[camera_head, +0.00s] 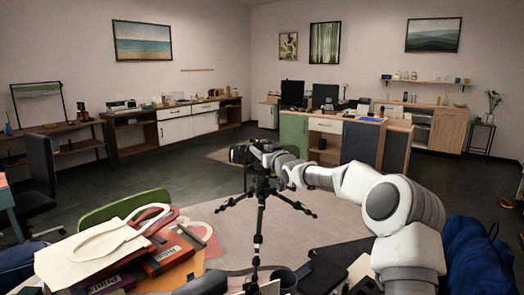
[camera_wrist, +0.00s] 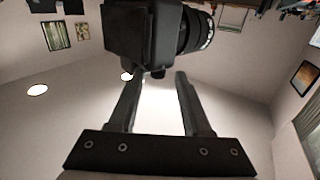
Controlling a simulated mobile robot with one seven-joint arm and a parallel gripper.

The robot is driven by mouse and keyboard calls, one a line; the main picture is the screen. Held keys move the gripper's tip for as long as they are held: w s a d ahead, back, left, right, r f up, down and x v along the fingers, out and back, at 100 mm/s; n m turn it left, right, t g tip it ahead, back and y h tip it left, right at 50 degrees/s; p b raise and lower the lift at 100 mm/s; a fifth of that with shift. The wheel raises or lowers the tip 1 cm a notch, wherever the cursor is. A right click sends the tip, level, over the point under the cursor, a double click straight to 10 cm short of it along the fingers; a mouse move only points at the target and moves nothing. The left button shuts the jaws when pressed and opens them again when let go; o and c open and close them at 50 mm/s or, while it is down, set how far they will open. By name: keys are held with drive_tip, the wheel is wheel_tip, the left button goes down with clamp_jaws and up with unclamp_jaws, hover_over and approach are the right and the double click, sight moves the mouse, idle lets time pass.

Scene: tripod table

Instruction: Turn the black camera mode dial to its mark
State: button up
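The black camera (camera_head: 239,154) sits on top of a black tripod (camera_head: 261,215) in the middle of the head view. In the wrist view the camera body (camera_wrist: 140,28) fills the top, with its ribbed lens (camera_wrist: 198,30) pointing right. A small dark knob, probably the mode dial (camera_wrist: 157,72), projects from the body toward my gripper. My gripper (camera_wrist: 156,76) is open, its two fingertips on either side of the knob with gaps showing; contact is not visible. In the head view my gripper (camera_head: 261,148) is right beside the camera. The dial's mark cannot be made out.
A table in front holds a red folder (camera_head: 168,254), a cream bag (camera_head: 95,250) and dark items around the tripod. A green chair back (camera_head: 124,208) stands left, a blue bag (camera_head: 474,255) right. Desks and shelves line the far walls, with open floor between.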

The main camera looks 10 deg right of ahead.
drive_tip(key=shift+f+m+h+b, duration=0.15)
drive_tip(key=shift+m+h+b, duration=0.25)
drive_tip(key=shift+b, duration=1.1)
drive_tip(key=shift+h+b, duration=0.5)
drive_tip(key=shift+b, duration=0.2)
drive_tip(key=shift+a+m+t+h+b, duration=0.2)
drive_tip(key=shift+m+t+h+b, duration=0.1)
drive_tip(key=shift+m+h+b, duration=0.15)
drive_tip(key=shift+a+r+m+h+p, duration=0.1)
drive_tip(key=shift+r+m+h+p, duration=0.2)
drive_tip(key=shift+m+h, duration=0.4)
drive_tip(key=h+p, duration=0.1)
drive_tip(key=p, duration=0.1)
drive_tip(key=m+h+p, duration=0.1)
drive_tip(key=p, duration=0.1)
drive_tip(key=shift+a+r+h+p, duration=0.15)
drive_tip(key=shift+h+p, duration=0.1)
drive_tip(key=shift+p, duration=0.1)
drive_tip(key=m+h+p, duration=0.1)
drive_tip(key=h+p, duration=0.1)
drive_tip(key=p, duration=0.2)
drive_tip(key=m+g+h+p, duration=0.1)
drive_tip(key=h+p, duration=0.1)
drive_tip(key=p, duration=0.2)
drive_tip(key=m+g+h+p, duration=0.1)
drive_tip(key=m+h+p, duration=0.1)
drive_tip(key=p, duration=0.3)
drive_tip(key=shift+w+a, duration=0.1)
drive_tip(key=shift+a, duration=0.25)
